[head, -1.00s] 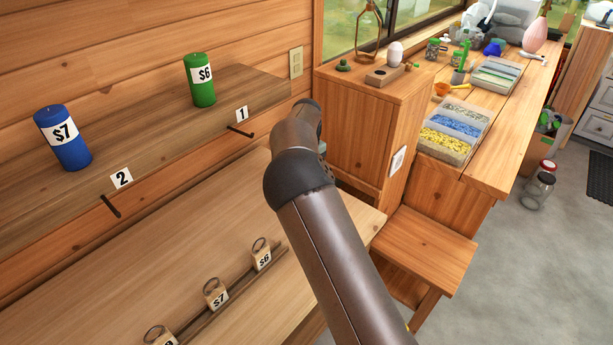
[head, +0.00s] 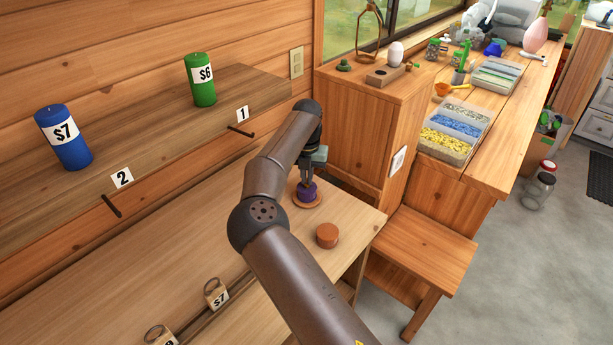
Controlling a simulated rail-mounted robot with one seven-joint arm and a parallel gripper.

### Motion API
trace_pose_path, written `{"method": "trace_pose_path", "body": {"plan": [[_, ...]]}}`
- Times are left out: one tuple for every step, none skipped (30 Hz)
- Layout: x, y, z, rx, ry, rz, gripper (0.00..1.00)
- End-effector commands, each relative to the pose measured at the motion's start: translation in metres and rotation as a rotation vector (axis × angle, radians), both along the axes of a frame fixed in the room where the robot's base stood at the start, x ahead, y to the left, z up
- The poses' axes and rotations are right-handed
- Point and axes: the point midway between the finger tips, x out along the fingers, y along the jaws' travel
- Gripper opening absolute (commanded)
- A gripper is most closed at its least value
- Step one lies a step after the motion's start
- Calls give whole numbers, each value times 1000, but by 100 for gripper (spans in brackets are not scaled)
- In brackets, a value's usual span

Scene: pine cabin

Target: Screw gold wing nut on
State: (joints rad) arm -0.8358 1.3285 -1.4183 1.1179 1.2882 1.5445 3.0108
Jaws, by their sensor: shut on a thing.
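My gripper (head: 308,183) points down over the lower bench at the end of my bent arm. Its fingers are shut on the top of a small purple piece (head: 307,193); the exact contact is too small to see. The purple piece is at a round orange-brown wooden disc (head: 307,204); whether it rests on the disc, I cannot tell. A second round brown wooden piece (head: 327,235) stands apart on the bench, nearer the front edge. I cannot make out a gold wing nut or a thread in this view.
The shelf (head: 150,135) holds a blue candle (head: 63,150) and a green candle (head: 202,90). Price tags (head: 217,293) hang on a rail along the bench; my arm covers part of it. A wooden cabinet (head: 350,130) stands just right of my gripper. The bench's left is clear.

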Motion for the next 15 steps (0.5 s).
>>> {"method": "trace_pose_path", "body": {"plan": [[-1, -3, -5, -10, 6, -10, 0], [-1, -3, -5, -9, 6, -10, 0], [-1, -2, -4, -7, 5, -10, 0], [-1, -2, -4, -6, 5, -10, 0], [-1, -2, -4, -5, 5, -10, 0], [-1, -2, -5, -5, 6, -9, 0], [-1, -2, -5, -5, 6, -9, 14], [-1, -2, -5, -5, 6, -9, 23], [-1, -2, -5, -5, 6, -8, 31], [-1, -1, -5, -4, 6, -7, 31], [-1, -1, -4, -4, 5, -7, 31], [-1, 0, -4, -3, 4, -6, 31], [-1, 0, -4, -4, 3, -6, 31], [-1, 0, -3, -4, 3, -5, 31], [-1, 0, -3, -3, 2, -5, 31]]}}
